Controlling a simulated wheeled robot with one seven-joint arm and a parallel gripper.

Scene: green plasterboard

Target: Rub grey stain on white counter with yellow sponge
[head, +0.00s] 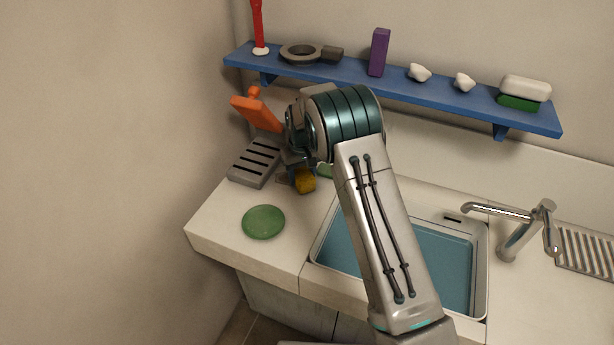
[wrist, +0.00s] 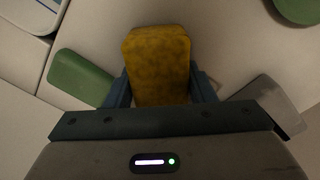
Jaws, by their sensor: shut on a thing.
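The yellow sponge (head: 305,181) is a mustard-coloured block at the back left of the white counter (head: 222,215). It also shows in the wrist view (wrist: 158,62), between the two dark blue fingers. My gripper (head: 296,168) is shut on the sponge and points down at the counter, partly hidden by my arm. I cannot tell whether the sponge touches the counter.
A grey slotted rack (head: 255,162) with an orange object (head: 257,112) stands left of the gripper. A green plate (head: 263,222) lies in front. A green block (wrist: 80,78) is close on the other side. The sink (head: 340,240) is right, and a blue shelf (head: 385,88) hangs above.

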